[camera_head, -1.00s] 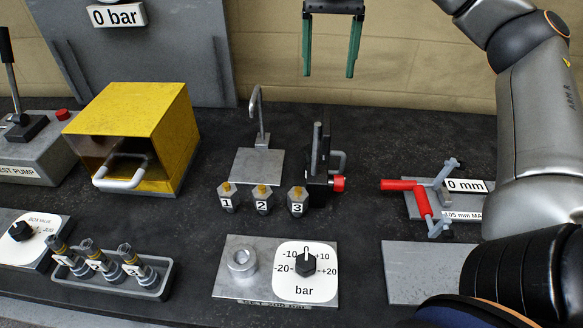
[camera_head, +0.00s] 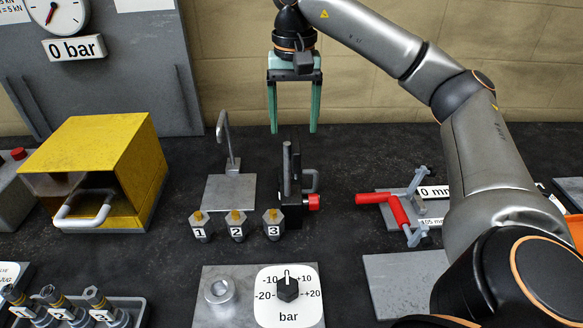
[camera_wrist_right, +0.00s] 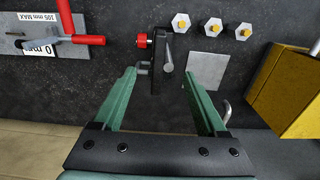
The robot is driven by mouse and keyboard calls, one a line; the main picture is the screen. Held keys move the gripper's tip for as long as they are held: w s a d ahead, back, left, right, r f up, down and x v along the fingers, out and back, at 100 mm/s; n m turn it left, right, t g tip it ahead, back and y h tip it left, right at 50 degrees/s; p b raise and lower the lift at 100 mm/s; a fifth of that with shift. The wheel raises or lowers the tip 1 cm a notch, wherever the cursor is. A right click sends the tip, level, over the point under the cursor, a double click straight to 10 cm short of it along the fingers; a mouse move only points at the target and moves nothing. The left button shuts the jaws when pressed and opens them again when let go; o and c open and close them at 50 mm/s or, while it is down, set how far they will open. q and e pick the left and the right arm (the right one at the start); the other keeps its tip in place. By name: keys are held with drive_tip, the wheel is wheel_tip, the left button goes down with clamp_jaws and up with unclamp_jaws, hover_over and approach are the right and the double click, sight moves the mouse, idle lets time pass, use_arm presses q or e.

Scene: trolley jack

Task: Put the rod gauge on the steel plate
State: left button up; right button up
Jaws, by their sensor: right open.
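A red-handled tool with grey bars (camera_head: 397,208) lies across a small plate with "0 mm" and "105 mm MAX" labels; it looks like the rod gauge, but I cannot be sure. A bare grey steel plate (camera_head: 405,285) lies nearer, partly hidden by my right arm. My right gripper (camera_head: 294,130) is open and empty, pointing down behind and above a black upright device with a red knob (camera_head: 290,185). In the right wrist view, that device (camera_wrist_right: 157,55) shows between and beyond the spread fingers (camera_wrist_right: 160,75), and the red-handled tool (camera_wrist_right: 70,40) is at upper left. My left gripper is out of view.
A second small plate (camera_head: 218,193) carries a grey hook. Several numbered hex pieces (camera_head: 237,226) stand before it. A yellow open box (camera_head: 105,165) with a handle is at left. A plate with a bar dial (camera_head: 287,290) is in front. The wall is close behind my gripper.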

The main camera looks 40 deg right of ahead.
sight(292, 139)
drive_tip(key=shift+w+a+f, duration=0.1)
drive_tip(key=shift+f, duration=1.15)
drive_tip(key=shift+w+a+f, duration=0.1)
drive_tip(key=shift+f, duration=1.1)
clamp_jaws()
drive_tip(key=shift+r, duration=0.15)
